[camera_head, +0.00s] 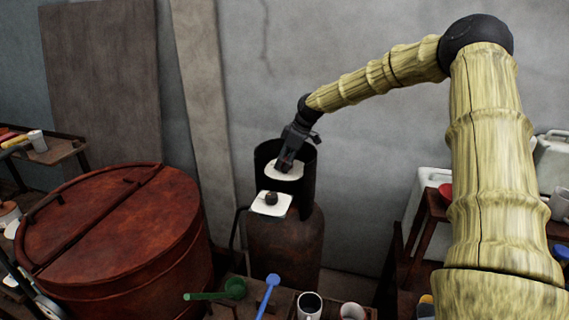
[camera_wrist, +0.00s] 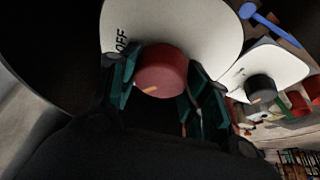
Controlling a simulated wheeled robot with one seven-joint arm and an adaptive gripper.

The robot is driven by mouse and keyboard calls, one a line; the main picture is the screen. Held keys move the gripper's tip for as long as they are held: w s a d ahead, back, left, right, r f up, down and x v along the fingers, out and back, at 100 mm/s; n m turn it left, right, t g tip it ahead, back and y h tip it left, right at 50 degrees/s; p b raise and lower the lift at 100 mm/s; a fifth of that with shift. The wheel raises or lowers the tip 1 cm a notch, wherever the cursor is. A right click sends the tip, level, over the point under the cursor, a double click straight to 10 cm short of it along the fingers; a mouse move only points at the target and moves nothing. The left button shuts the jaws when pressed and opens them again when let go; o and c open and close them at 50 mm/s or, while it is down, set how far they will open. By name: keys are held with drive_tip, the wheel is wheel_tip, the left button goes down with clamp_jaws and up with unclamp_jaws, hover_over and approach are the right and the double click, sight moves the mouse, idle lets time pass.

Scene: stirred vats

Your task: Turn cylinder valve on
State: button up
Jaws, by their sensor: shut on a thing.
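The gas cylinder (camera_head: 285,245) is rusty brown and stands upright against the wall, with a dark open collar (camera_head: 304,190) around its top. In the wrist view a red round valve knob (camera_wrist: 160,72) with a pale mark sits in front of a white disc (camera_wrist: 205,25) marked "OFF". My gripper (camera_wrist: 165,92) has its teal fingers on both sides of the red knob and is shut on it. In the head view my gripper (camera_head: 285,163) reaches down into the collar, and it hides the knob. A second, dark knob (camera_head: 271,198) sits on a white square plate (camera_head: 262,209) in front.
A large rusty vat (camera_head: 120,240) with a lid stands to the left. A low table in front holds a green scoop (camera_head: 234,289), a blue spoon (camera_head: 269,290) and mugs (camera_head: 310,304). A shelf (camera_head: 425,225) with containers stands at right.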

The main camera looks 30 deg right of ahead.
drive_tip(key=n+g+b, duration=0.1)
drive_tip(key=n, duration=0.2)
drive_tip(key=shift+d+y, duration=0.15)
drive_tip(key=shift+y, duration=0.25)
drive_tip(key=shift+r+n+g+b, duration=0.1)
drive_tip(key=shift+n+g+b, duration=0.4)
drive_tip(key=shift+n, duration=0.9)
drive_tip(key=o, duration=0.8)
drive_tip(key=shift+o, duration=0.9)
drive_tip(key=shift+y, duration=0.3)
drive_tip(key=v, duration=1.2)
drive_tip(key=shift+f, duration=0.2)
